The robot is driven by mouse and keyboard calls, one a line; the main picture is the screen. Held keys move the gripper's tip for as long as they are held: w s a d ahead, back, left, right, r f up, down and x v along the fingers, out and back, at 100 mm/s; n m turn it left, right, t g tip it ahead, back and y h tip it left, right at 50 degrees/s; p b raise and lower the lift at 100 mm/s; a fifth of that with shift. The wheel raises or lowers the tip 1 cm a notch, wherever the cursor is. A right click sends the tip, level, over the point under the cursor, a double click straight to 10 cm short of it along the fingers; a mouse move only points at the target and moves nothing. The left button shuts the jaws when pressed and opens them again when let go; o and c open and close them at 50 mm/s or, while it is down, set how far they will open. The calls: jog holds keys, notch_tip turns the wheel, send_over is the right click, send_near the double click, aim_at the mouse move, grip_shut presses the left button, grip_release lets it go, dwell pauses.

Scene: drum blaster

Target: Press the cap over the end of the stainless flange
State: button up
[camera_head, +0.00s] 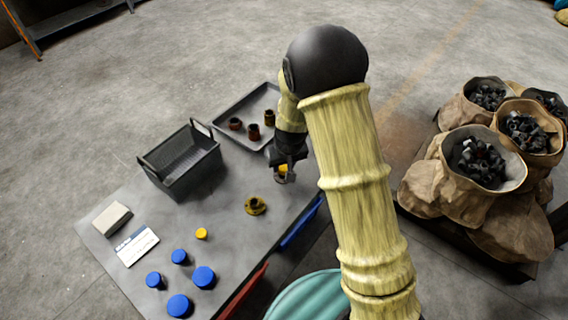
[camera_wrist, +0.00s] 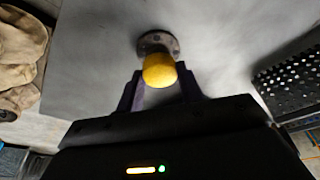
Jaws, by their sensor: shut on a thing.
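My gripper (camera_head: 286,161) is low over the right side of the grey table, shut on a yellow cap (camera_head: 282,169). In the wrist view the yellow cap (camera_wrist: 158,71) sits between the two fingertips (camera_wrist: 163,85). Directly beyond it is the grey round flange (camera_wrist: 158,41), its rim with bolt holes showing past the cap. The cap overlaps the flange's middle and hides its end; I cannot tell how far it is over it. In the head view the flange is mostly hidden by my gripper and the cap.
A brass-coloured flange (camera_head: 255,206) stands nearby on the table (camera_head: 228,236). A dark basket (camera_head: 181,165), a tray (camera_head: 232,112) with rusty fittings, several blue caps (camera_head: 204,277), a small yellow cap (camera_head: 201,233), a label card (camera_head: 136,246) and a pale block (camera_head: 111,218) surround it. Sacks (camera_head: 470,190) stand right.

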jog(key=shift+f, duration=0.75)
dwell(1.6)
dwell(0.3)
jog(key=o, duration=1.5)
jog(key=shift+r+p, duration=1.95)
jog(key=shift+r, duration=0.6)
jog(key=shift+s, duration=0.1)
